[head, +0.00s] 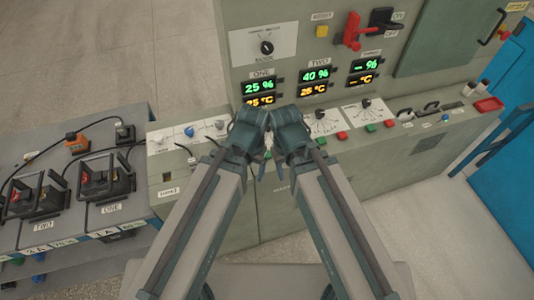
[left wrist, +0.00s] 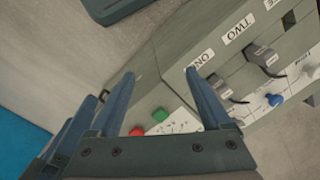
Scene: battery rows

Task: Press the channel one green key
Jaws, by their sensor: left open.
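A green key (left wrist: 160,114) shows in the left wrist view beside a red key (left wrist: 136,131), both on the console's sloping face, between the fingers of my left gripper (left wrist: 160,76). The marking of its channel cannot be read there. My left gripper, also in the head view (head: 258,165), is open over the console, with no visible contact with the key. My right gripper (head: 281,167) is close beside it; its jaw opening is unclear. In the head view the arms hide the part of the console below display ONE (head: 260,86). Another green key (head: 371,127) shows farther right.
Red keys (head: 342,135) and dials (head: 325,121) line the console's sloping face. A red lever (head: 352,33) stands on the upright panel. A blue knob (head: 189,131) and small levers are left of my arms. A bench (head: 140,203) with battery units stands at left.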

